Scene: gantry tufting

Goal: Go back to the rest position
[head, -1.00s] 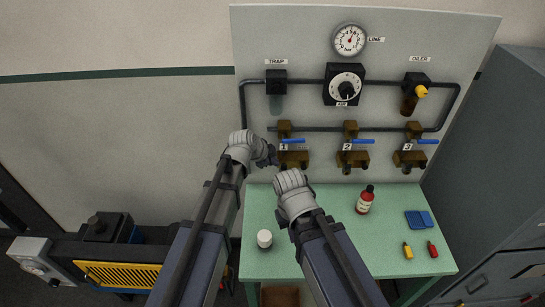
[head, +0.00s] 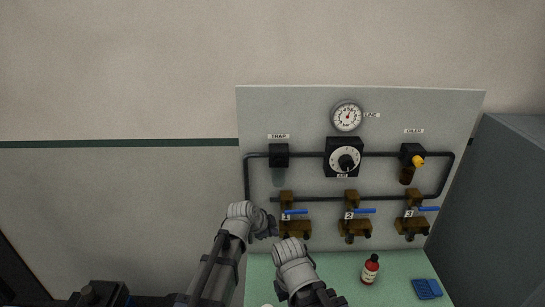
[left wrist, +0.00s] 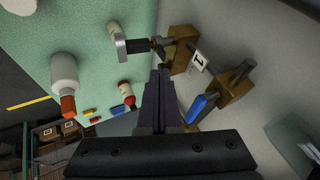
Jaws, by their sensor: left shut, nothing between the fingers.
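In the head view my left gripper (head: 270,228) is at the left of valve 1 (head: 295,228) on the wall panel, by its blue handle (head: 296,212). I cannot tell whether it touches it. In the left wrist view its fingers (left wrist: 166,88) are together with nothing between them, and the blue handle (left wrist: 203,107) is close to their right. My right gripper (head: 318,268) is in front of the panel's lower edge, lower and to the right of the left one. Its fingers are mostly hidden behind its own wrist.
The grey panel (head: 300,110) carries a gauge (head: 347,117), a dial regulator (head: 344,158) and several brass valves. Below, the green table (head: 396,262) holds a red bottle (head: 370,269) and a blue block (head: 427,289). A grey cabinet (head: 515,200) stands at right.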

